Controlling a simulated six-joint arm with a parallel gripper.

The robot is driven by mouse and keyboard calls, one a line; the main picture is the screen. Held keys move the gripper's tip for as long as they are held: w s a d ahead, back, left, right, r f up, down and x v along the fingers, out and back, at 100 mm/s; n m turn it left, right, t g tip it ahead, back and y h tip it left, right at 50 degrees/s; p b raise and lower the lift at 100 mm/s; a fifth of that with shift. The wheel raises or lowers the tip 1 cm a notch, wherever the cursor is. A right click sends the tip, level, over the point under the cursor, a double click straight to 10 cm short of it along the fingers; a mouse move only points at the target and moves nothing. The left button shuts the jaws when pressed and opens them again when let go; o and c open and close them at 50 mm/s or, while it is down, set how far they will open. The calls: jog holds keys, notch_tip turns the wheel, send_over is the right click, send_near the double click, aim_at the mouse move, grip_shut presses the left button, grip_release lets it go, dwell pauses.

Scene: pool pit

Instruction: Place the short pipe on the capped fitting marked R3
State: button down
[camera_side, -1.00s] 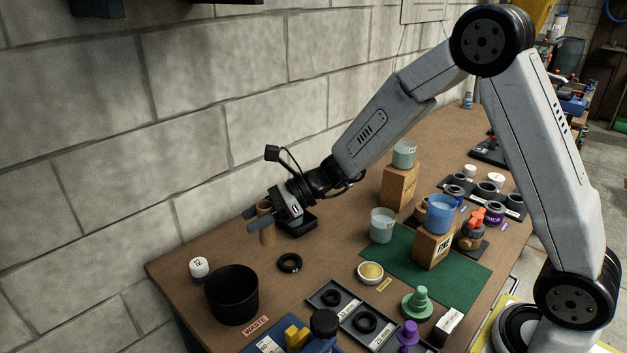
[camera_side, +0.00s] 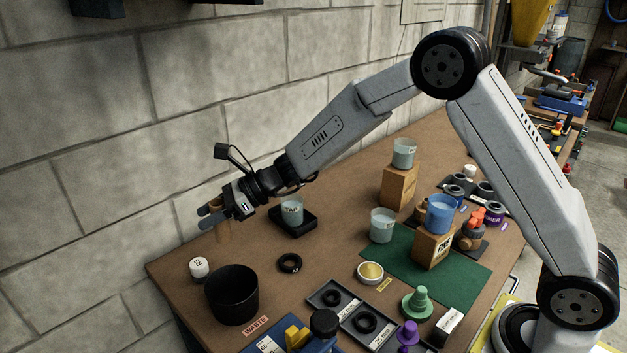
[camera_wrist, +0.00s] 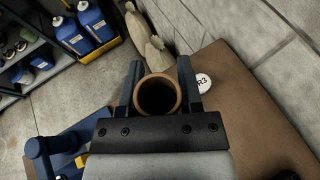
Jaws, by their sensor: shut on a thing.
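The short pipe (camera_side: 223,235) is a tan-brown open tube. My gripper (camera_side: 209,217) is shut on it and holds it roughly upright near the back left of the bench. In the wrist view the pipe's round open end (camera_wrist: 158,77) shows between the two fingers of my gripper (camera_wrist: 160,64). The capped fitting marked R3 (camera_wrist: 203,82) is white-topped and stands just right of the right finger in that view. In the side view the fitting (camera_side: 199,267) stands on the bench, below and a little left of the pipe, apart from it. The pipe's lower end is above it in the picture.
A black waste bin (camera_side: 232,296) stands close to the fitting, with a black ring (camera_side: 289,263) to its right. A cup marked TAP (camera_side: 291,211) sits on a black base. The block wall (camera_side: 100,190) runs along the bench's back edge.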

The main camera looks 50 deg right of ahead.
jog(key=w+a+f, duration=0.2)
jog(key=w+f, duration=0.5)
jog(key=w, duration=0.2)
jog(key=shift+a+f, duration=0.3)
jog(key=shift+a, duration=0.1)
jog(key=shift+w+f, duration=0.1)
jog(key=shift+w, duration=0.05)
jog(key=shift+w+f, duration=0.2)
jog(key=shift+f, duration=1.55)
jog(key=shift+f, duration=0.1)
jog(key=shift+c, duration=1.3)
grip_release()
